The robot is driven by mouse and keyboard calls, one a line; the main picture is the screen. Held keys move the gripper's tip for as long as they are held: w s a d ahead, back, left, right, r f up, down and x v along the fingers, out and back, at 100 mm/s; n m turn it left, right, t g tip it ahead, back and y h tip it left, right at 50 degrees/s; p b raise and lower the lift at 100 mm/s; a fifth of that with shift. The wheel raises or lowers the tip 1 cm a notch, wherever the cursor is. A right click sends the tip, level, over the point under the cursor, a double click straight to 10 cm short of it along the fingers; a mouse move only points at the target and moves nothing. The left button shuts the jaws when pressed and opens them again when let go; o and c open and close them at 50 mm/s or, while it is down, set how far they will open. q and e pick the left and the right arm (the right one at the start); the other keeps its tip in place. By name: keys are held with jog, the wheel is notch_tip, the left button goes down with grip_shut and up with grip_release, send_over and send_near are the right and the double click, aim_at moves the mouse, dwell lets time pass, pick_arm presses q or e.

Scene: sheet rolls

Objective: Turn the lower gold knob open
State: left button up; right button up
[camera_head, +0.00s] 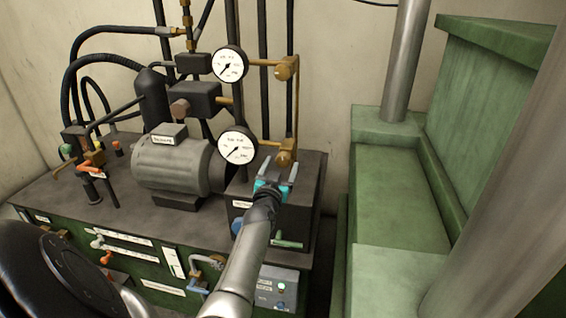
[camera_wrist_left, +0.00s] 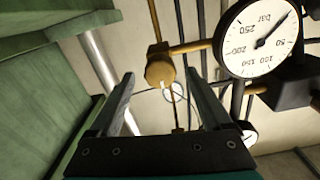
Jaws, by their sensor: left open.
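The lower gold knob (camera_head: 284,158) sits at the bottom of the gold pipe, right of the lower gauge in the head view. In the left wrist view the gold knob (camera_wrist_left: 160,67) shows between and beyond the fingertips. My left gripper (camera_head: 278,171) is open, close in front of and just below the knob in the head view. Its fingers (camera_wrist_left: 159,78) stand on either side of the knob's outline; I cannot tell how much gap is left. The upper gold knob (camera_head: 284,70) is higher on the same pipe. My right gripper is not in view.
The lower gauge (camera_head: 237,146) and upper gauge (camera_head: 229,65) stand just left of the knobs. A grey motor (camera_head: 170,163) and black hoses fill the left. A green bench-like structure (camera_head: 395,190) is at the right, with a metal post (camera_head: 405,60).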

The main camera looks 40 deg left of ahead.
aim_at(282, 162)
pick_arm(q)
jog(key=shift+b+x, duration=0.3)
jog(key=shift+x, duration=1.3)
grip_shut()
